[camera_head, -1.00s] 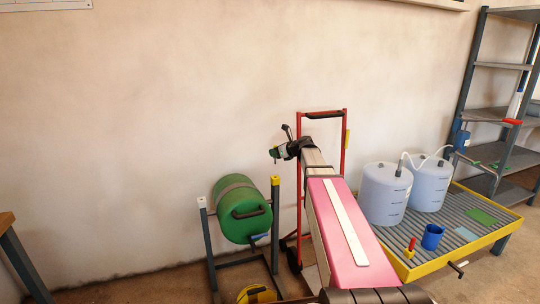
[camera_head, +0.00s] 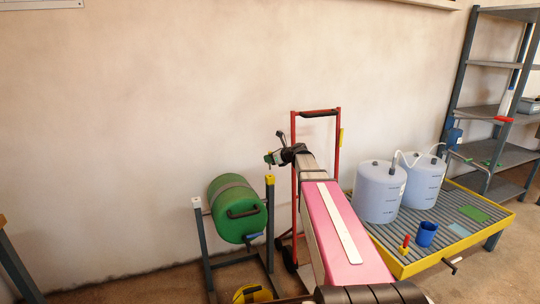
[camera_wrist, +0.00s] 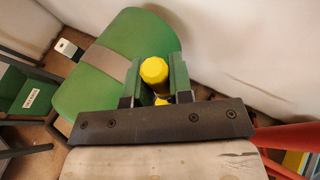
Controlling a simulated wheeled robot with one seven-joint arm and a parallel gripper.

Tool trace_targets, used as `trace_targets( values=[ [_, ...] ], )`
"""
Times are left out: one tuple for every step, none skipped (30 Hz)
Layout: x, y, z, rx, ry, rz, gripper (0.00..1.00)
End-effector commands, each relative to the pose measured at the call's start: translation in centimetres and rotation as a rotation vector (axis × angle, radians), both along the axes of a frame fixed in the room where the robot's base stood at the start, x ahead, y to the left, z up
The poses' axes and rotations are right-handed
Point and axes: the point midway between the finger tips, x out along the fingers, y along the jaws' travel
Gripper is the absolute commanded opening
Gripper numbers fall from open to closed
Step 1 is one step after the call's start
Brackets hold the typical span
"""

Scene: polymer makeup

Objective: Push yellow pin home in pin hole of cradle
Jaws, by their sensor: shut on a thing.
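My gripper (camera_wrist: 153,82) is shut on the yellow pin (camera_wrist: 154,70) in the wrist view, with a green finger on either side and the pin's round head showing between them. In the head view my gripper (camera_head: 269,158) is above the yellow-topped right post of the cradle (camera_head: 203,242), with a small gap between. A green drum (camera_head: 237,210) with a grey band lies in the cradle and also shows in the wrist view (camera_wrist: 115,55). The pin hole and the pin's lower end cannot be made out.
A red hand truck (camera_head: 339,140) stands just behind my arm. At the right, a yellow-rimmed grated table (camera_head: 480,236) holds two white containers (camera_head: 377,192), a blue cup (camera_head: 427,234) and a red-handled item. Grey shelving (camera_head: 459,90) stands behind. A plain wall is behind the cradle.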

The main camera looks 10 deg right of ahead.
Motion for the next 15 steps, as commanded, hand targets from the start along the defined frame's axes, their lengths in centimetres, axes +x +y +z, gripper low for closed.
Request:
trace_targets(
  values=[
    [0.0, 0.0, -0.5, 0.001, 0.001, -0.001, 0.00],
    [0.0, 0.0, -0.8, 0.001, 0.001, -0.001, 0.00],
    [0.0, 0.0, -1.1, 0.001, 0.001, -0.001, 0.00],
    [0.0, 0.0, -1.2, 0.002, 0.001, -0.001, 0.00],
    [0.0, 0.0, -1.4, 0.001, 0.000, 0.000, 0.00],
    [0.0, 0.0, -1.7, 0.001, 0.000, -0.001, 0.00],
    [0.0, 0.0, -1.8, 0.001, 0.000, -0.001, 0.00],
    [0.0, 0.0, -1.9, 0.000, -0.001, -0.001, 0.00],
    [0.0, 0.0, -2.1, 0.000, 0.000, -0.001, 0.00],
    [0.0, 0.0, -2.2, 0.000, 0.000, -0.001, 0.00],
    [0.0, 0.0, -2.2, 0.000, 0.000, -0.001, 0.00],
    [0.0, 0.0, -2.3, 0.001, 0.001, 0.000, 0.00],
    [0.0, 0.0, -2.3, 0.001, 0.001, 0.000, 0.00],
    [0.0, 0.0, -2.3, 0.000, 0.000, -0.001, 0.00],
    [0.0, 0.0, -2.3, 0.000, 0.000, 0.000, 0.00]
  ],
)
